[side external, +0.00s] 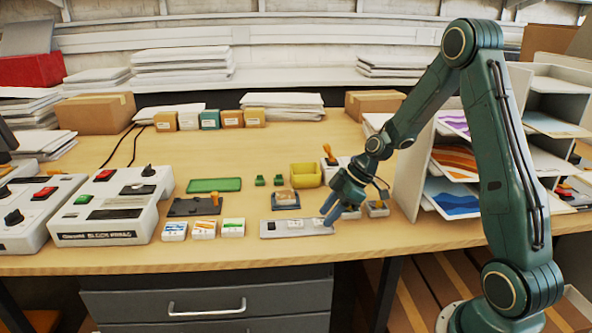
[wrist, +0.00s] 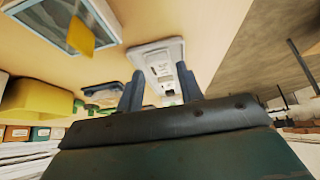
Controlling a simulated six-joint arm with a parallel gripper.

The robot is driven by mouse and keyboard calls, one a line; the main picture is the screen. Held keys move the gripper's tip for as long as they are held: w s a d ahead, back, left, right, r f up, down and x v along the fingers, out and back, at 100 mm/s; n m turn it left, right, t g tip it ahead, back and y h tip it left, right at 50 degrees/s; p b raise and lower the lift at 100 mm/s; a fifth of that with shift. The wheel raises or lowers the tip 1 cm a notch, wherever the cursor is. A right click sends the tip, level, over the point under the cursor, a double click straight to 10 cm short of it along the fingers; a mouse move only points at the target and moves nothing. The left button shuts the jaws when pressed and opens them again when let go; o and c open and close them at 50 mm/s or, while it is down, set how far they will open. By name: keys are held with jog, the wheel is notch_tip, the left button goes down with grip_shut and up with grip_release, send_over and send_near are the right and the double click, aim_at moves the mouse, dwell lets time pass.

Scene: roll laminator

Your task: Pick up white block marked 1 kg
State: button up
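A grey tray (side external: 268,229) lies near the table's front edge in the side external view, with small white blocks (side external: 296,224) on it. Their markings are too small to read, so I cannot tell which is the 1 kg one. My gripper (side external: 328,209) is tilted down over the tray's right end. In the wrist view my gripper (wrist: 160,70) has its two blue fingers apart with nothing seen held. The tray (wrist: 146,54) and white blocks (wrist: 160,71) show beyond and between the fingers. Whether the fingers touch any block cannot be told.
A yellow bin (side external: 306,175) stands behind the tray; it is large at left in the wrist view (wrist: 36,98). Several labelled boxes (side external: 204,229) sit left of the tray. A white paper rack (side external: 411,172) stands right. A green mat (side external: 214,185) lies behind left.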

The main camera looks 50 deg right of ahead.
jog(key=shift+w+a+f, duration=0.25)
jog(key=shift+a+f, duration=0.05)
jog(key=shift+f, duration=0.3)
jog(key=c, duration=0.8)
jog(key=shift+o, duration=0.2)
jog(key=shift+r, duration=0.15)
notch_tip(320, 180, up, 20)
dwell(0.7)
